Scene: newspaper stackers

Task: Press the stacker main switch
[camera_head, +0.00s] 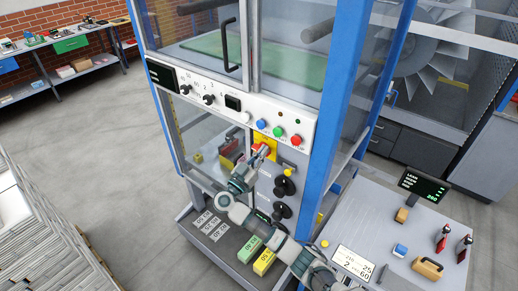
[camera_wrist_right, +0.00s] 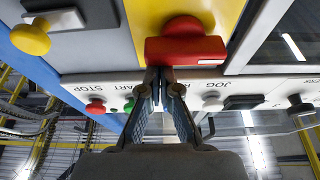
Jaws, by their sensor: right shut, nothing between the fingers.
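The stacker main switch is a red handle (camera_wrist_right: 186,45) on a yellow plate (camera_wrist_right: 211,14) in the wrist view, which shows the panel upside down. In the head view the yellow plate (camera_head: 272,142) sits on the grey panel below the white control strip, with the red switch partly hidden by my gripper. My right gripper (camera_head: 262,153) is shut and empty, with its tips at the switch. In the wrist view the closed fingertips (camera_wrist_right: 165,74) overlap the edge of the red handle; I cannot tell whether they touch. My left gripper is in neither view.
The control strip (camera_head: 220,98) above carries red, green and blue buttons and black knobs. A yellow knob (camera_wrist_right: 30,37) is beside the switch. Black handwheels (camera_head: 284,187) stick out below right. A side table (camera_head: 385,225) holds tools. A newspaper stack (camera_head: 40,235) stands at left.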

